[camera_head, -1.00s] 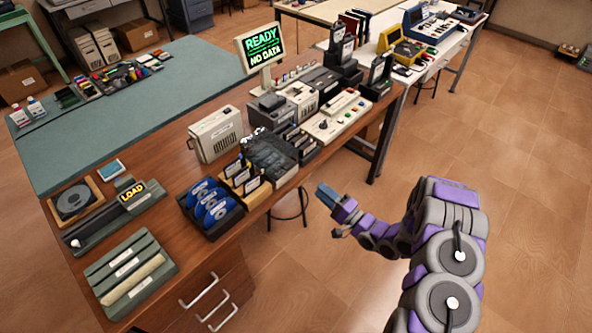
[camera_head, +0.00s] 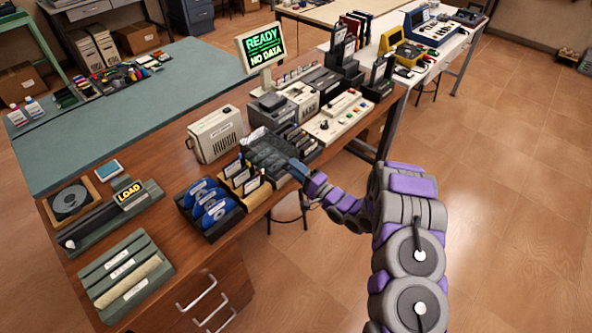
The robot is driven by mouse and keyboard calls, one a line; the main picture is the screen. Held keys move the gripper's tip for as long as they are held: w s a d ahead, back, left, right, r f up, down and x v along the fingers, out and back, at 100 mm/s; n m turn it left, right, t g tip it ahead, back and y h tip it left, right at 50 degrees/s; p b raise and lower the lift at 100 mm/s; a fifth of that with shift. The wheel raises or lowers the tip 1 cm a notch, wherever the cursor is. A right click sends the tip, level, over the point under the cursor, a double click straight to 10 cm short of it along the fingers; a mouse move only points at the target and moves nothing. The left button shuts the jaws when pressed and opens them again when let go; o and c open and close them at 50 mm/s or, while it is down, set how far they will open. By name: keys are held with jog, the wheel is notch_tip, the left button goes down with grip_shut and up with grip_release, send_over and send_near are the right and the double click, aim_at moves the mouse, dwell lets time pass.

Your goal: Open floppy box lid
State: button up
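The floppy box, as far as I can tell, is the dark box with a smoky lid (camera_head: 264,150) in the middle of the desk, between the tan disk holder and the grey units. Its lid looks closed. My gripper (camera_head: 297,168) is at the box's front right corner, by the desk's front edge. It overlaps the box in the picture, and I cannot tell whether it touches the lid. The fingers are small and dark, so their opening is unclear.
A tan holder with disks (camera_head: 243,182) and a black tray of blue disks (camera_head: 211,207) stand left of the box. A beige unit (camera_head: 214,134) is behind it. A control panel (camera_head: 338,116) is to the right. A stool (camera_head: 288,212) stands below.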

grip_shut()
dwell(0.3)
jog(key=shift+f, duration=0.1)
dwell(1.1)
